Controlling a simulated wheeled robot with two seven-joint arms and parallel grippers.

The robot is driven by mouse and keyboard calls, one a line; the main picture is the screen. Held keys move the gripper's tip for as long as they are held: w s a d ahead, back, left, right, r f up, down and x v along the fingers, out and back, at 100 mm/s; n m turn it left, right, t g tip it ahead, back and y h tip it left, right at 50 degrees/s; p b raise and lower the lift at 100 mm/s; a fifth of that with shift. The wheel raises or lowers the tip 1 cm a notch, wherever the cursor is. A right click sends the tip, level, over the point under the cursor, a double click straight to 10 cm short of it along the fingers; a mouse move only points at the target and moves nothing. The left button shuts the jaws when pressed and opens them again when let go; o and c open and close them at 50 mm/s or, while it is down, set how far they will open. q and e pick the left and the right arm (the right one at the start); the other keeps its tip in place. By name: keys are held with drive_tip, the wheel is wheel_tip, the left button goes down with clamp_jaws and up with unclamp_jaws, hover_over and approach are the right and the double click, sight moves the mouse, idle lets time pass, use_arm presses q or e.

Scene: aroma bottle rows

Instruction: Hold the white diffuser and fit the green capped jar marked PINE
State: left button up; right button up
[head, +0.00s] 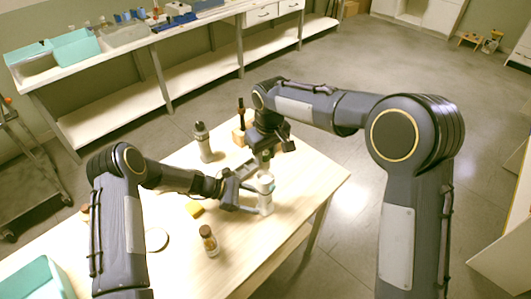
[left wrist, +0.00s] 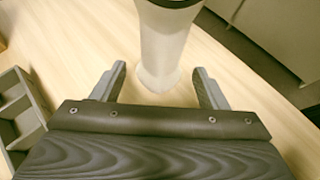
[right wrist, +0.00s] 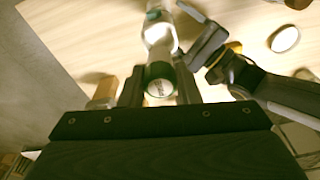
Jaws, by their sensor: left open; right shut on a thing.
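The white diffuser (head: 266,206) stands upright on the table. It also shows in the left wrist view (left wrist: 163,50), between the spread fingers of my left gripper (left wrist: 158,88), with a gap on each side. My left gripper (head: 246,195) is open and low around the diffuser. My right gripper (right wrist: 158,92) is shut on the green capped jar (right wrist: 159,82), whose cap has a pale round top; its lettering is too small to read. The jar is above or near the top of the diffuser (right wrist: 158,30). I cannot tell whether they touch.
A grey bottle (head: 204,145) stands behind on the table. A teal bin (head: 38,279) is at the front left.

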sight(262, 203)
use_arm(q)
drive_tip(key=shift+x, duration=2.1)
drive_tip(key=shift+c, duration=0.2)
drive_tip(key=c, duration=0.6)
drive_tip(key=shift+c, duration=0.2)
use_arm(e)
drive_tip(key=shift+f, duration=0.15)
drive_tip(key=shift+f, duration=1.25)
drive_tip(key=shift+f, duration=0.1)
drive_tip(key=shift+f, duration=1.8)
